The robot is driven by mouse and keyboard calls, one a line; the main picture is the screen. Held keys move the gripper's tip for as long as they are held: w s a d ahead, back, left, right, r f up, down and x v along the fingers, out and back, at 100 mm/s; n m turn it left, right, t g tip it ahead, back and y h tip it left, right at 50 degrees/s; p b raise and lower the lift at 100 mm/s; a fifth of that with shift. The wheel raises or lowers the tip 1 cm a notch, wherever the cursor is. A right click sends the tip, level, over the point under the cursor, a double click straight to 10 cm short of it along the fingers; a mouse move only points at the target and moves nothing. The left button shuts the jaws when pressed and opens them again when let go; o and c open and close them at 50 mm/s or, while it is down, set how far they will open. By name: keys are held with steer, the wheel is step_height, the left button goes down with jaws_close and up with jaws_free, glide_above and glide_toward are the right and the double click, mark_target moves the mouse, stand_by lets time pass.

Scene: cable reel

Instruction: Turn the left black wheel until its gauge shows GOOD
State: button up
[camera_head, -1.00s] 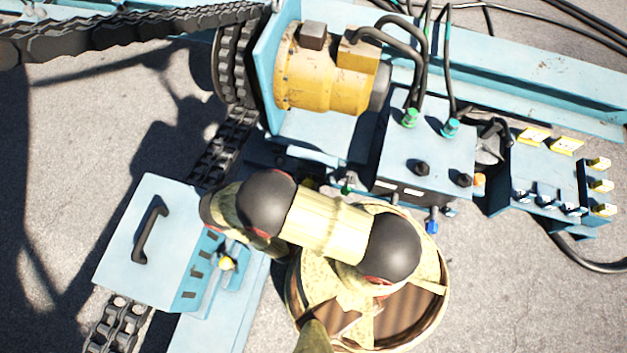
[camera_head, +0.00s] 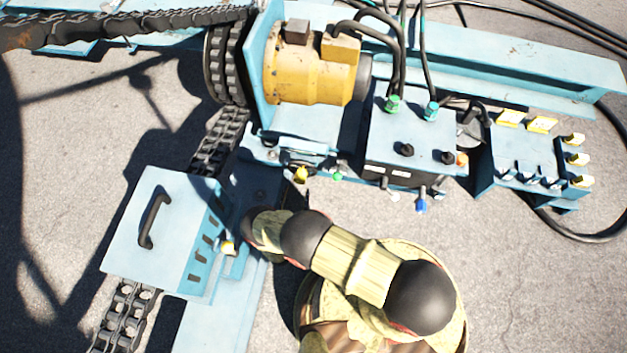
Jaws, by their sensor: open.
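Two small black wheels sit on the top face of a blue control box right of centre. The left black wheel (camera_head: 403,149) is near the middle of the box's front part, and the right black wheel (camera_head: 447,157) is near its right corner. Nothing covers the left wheel. I cannot make out a gauge or the word GOOD. My arm crosses the lower middle, below and left of the box and apart from it. Its jaws cannot be made out; the far end is hidden behind the arm's links.
A yellow motor (camera_head: 312,75) with black hoses stands behind the box. A blue panel with yellow tags (camera_head: 528,160) is to the right. A blue case with a black handle (camera_head: 165,235) and chains are at left. Bare pavement (camera_head: 540,290) lies at lower right.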

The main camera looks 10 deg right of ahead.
mark_target(300, 182)
steer(key=b+x, duration=0.2)
steer(key=x, duration=0.5)
steer(key=shift+w+d+f, duration=0.1)
steer(key=shift+w, duration=0.1)
steer(key=c, duration=1.5)
jaws_close()
